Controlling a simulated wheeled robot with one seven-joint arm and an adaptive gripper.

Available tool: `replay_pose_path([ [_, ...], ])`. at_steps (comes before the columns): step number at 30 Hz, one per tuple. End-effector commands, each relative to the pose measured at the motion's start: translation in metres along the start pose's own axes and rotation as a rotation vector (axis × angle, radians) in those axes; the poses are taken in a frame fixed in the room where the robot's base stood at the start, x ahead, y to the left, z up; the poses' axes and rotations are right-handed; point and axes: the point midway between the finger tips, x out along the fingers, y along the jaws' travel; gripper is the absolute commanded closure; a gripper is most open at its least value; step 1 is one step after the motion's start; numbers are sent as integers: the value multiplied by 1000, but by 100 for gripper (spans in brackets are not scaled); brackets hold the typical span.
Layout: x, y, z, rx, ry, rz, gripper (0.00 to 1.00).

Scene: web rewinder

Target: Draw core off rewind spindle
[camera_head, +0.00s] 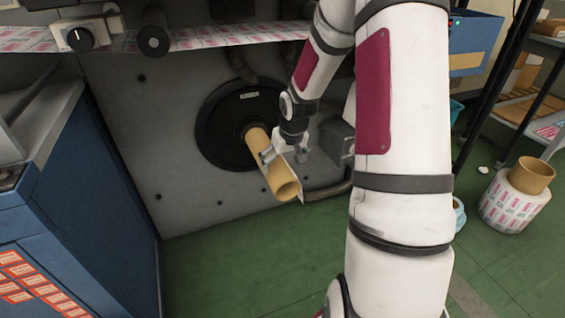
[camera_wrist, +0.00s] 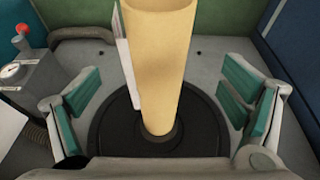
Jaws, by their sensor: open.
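The core (camera_head: 272,163) is a tan cardboard tube that sticks out from the middle of a black round flange (camera_head: 220,124) on the grey machine face. Its hollow open end faces the camera. My gripper (camera_head: 283,157) is at the outer part of the tube. In the wrist view the tube (camera_wrist: 158,62) stands between the two wide-apart green-padded fingers, with a gap on each side. A thin white strip (camera_wrist: 125,62) lies along one side of the tube. The rewind spindle is hidden inside the core.
A printed web (camera_head: 235,38) runs across above the flange. A blue cabinet (camera_head: 85,190) stands at the left. A grey box with a red knob (camera_wrist: 25,75) is beside the flange. A printed roll (camera_head: 512,205) stands on the floor at the right. Green floor below the core is clear.

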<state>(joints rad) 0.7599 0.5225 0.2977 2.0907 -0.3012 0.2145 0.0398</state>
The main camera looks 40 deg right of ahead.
Motion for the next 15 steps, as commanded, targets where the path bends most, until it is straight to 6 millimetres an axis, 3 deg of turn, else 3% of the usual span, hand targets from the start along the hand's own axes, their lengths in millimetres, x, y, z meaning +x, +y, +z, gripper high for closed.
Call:
replay_pose_path([
  [15, 60, -1, 1, -3, -2, -1, 8],
])
